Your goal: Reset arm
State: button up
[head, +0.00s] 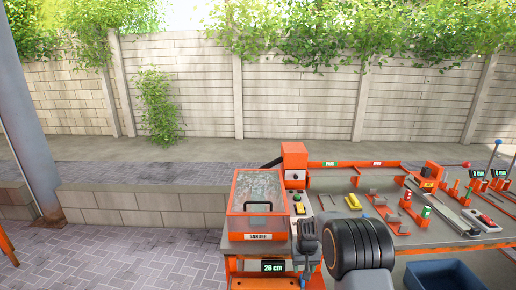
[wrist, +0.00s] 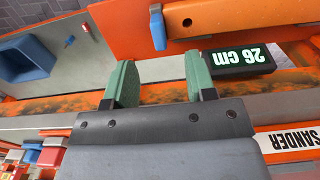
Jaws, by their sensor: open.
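My gripper (wrist: 157,82) shows in the wrist view with its two green finger pads apart and nothing between them. It is open. In the head view my dark arm (head: 360,245) rises in front of the workbench, and my gripper (head: 307,238) is seen beside the orange sander (head: 258,205), near its lower right. The display reading 26 cm (head: 273,266) is below the sander. It also shows upside down in the wrist view (wrist: 238,59), to the right of my fingers.
An orange-framed workbench (head: 385,240) carries a yellow piece (head: 353,201), several small tools and clamps, and a long grey bar. A blue bin (head: 445,275) stands low at the right. A pole (head: 33,110) and a low wall (head: 140,207) are at the left.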

jog(key=shift+r, duration=0.1)
dwell(0.3)
jog(key=s+r+t, duration=0.3)
jog(key=s+r, duration=1.8)
jog(key=s, duration=0.4)
jog(key=shift+s+t, duration=0.35)
jog(key=shift+t, duration=0.05)
